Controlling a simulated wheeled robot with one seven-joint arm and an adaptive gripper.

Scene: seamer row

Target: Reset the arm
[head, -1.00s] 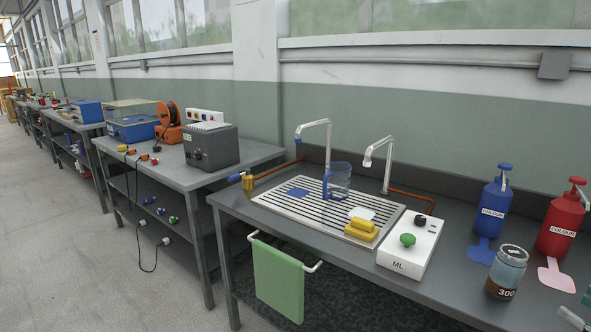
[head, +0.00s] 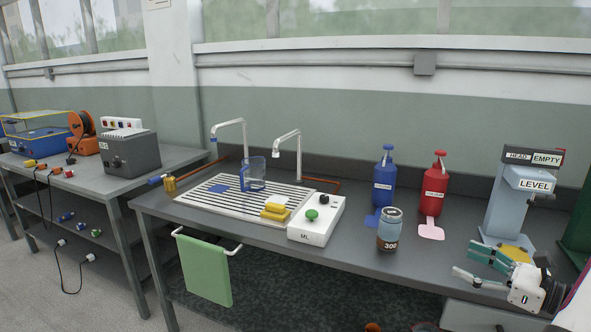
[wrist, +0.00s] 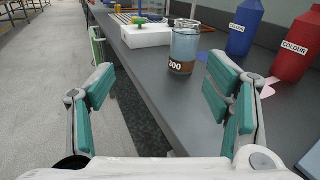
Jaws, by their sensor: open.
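My gripper (head: 478,264) is at the lower right of the head view, in front of the seamer with the "LEVEL" label (head: 520,205). Its teal-padded fingers are spread apart with nothing between them. In the wrist view my gripper (wrist: 165,105) also shows open and empty, its fingers on either side of the picture. The jar marked 300 (head: 389,232) stands upright on the bench, left of the gripper and apart from it. The jar also shows beyond the fingers in the wrist view (wrist: 184,50).
A blue bottle (head: 383,182) and a red bottle (head: 433,190) stand behind the jar. A white control box (head: 316,222), a slatted drain tray (head: 205,205) with a clear jug (head: 254,173), and two taps are further left. A green towel (head: 204,268) hangs at the bench front.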

